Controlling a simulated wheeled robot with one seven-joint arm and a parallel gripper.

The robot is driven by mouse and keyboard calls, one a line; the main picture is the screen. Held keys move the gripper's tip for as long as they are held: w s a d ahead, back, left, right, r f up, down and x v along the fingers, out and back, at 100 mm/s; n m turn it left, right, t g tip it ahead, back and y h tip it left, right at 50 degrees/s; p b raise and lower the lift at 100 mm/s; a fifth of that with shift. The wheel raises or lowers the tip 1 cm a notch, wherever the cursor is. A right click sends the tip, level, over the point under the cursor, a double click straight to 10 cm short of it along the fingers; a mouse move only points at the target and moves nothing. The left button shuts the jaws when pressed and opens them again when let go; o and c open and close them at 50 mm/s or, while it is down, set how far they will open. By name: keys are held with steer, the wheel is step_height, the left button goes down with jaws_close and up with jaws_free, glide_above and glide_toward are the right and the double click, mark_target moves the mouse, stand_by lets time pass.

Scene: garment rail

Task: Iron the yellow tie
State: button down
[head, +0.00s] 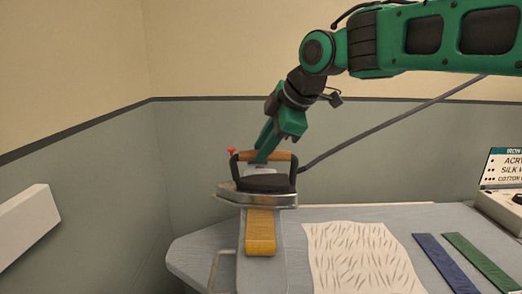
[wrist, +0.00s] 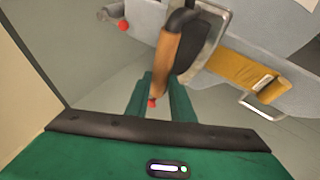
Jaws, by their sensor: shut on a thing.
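My gripper (head: 262,155) is shut on the wooden handle of the iron (head: 268,184). The iron has a metal base and a black body, and in the head view it is over the far part of the yellow tie (head: 261,235). I cannot tell whether its sole touches the cloth. The near end of the tie hangs over a narrow grey board. In the wrist view my gripper (wrist: 155,100) closes around the iron's handle (wrist: 167,60), and the tie (wrist: 238,75) lies beside the iron with a pale label on it.
A grey ironing table (head: 200,250) carries a cream patterned cloth (head: 362,258), a blue strip (head: 447,263) and a green strip (head: 482,262). A control box with a sign (head: 502,168) stands at the right. A cord (head: 390,122) runs up right from the iron. A white panel (head: 25,225) is at the left wall.

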steer(key=shift+w, duration=0.15)
steer(key=shift+w+r, duration=0.1)
steer(key=shift+w, duration=1.7)
steer(key=shift+s, duration=0.15)
